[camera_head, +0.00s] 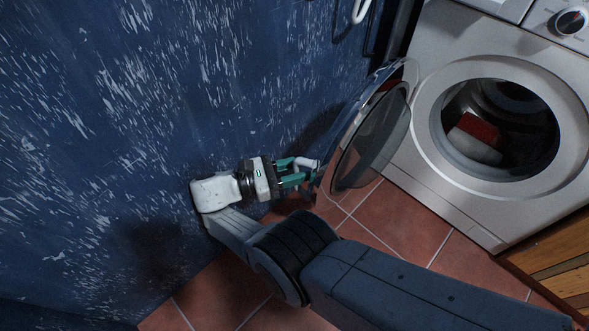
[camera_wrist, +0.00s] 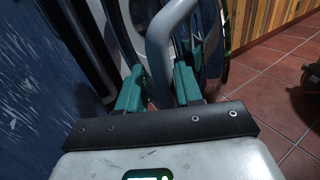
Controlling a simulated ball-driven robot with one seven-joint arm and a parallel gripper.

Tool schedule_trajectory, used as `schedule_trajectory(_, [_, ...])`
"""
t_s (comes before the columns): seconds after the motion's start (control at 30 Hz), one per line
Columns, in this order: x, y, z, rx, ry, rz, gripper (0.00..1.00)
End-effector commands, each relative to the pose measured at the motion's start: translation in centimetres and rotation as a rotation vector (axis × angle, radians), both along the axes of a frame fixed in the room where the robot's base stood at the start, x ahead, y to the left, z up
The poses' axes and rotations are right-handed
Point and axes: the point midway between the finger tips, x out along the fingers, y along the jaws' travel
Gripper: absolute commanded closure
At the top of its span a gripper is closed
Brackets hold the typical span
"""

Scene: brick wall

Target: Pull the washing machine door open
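The washing machine (camera_head: 405,150) stands at the upper right in the head view. Its round glass door (camera_head: 372,140) is swung wide out to the left, so the drum opening is uncovered. My gripper (camera_head: 305,172) is at the door's outer side, close to the blue wall. In the wrist view, a grey curved door handle (camera_wrist: 160,50) runs down between the two teal fingers (camera_wrist: 158,90). The fingers appear to press on it from both sides. The door's rim shows just beyond them. The exact finger contact is partly hidden.
The blue scuffed wall (camera_head: 130,110) is close behind my gripper and the door. A red and white item (camera_head: 477,135) lies in the drum. Red floor tiles (camera_head: 405,220) are clear below the machine. Wooden boards (camera_head: 562,260) stand at the right.

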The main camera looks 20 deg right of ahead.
Motion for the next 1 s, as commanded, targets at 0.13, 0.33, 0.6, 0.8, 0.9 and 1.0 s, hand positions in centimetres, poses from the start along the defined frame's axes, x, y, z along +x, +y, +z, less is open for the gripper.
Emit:
schedule_trajectory(0.13, [-0.1, -0.1, 0.0, -0.001, -0.001, -0.007, 0.59])
schedule_trajectory(0.33, [-0.1, 0.0, 0.0, -0.004, -0.001, -0.006, 0.59])
schedule_trajectory(0.6, [-0.1, 0.1, 0.1, -0.005, -0.002, -0.005, 0.59])
schedule_trajectory(0.8, [-0.1, 0.2, 0.3, -0.006, -0.003, -0.004, 0.59])
schedule_trajectory(0.9, [-0.1, 0.2, 1.0, -0.006, -0.003, -0.004, 0.59])
schedule_trajectory(1.0, [-0.1, 0.0, 2.0, -0.005, -0.003, -0.005, 0.59])
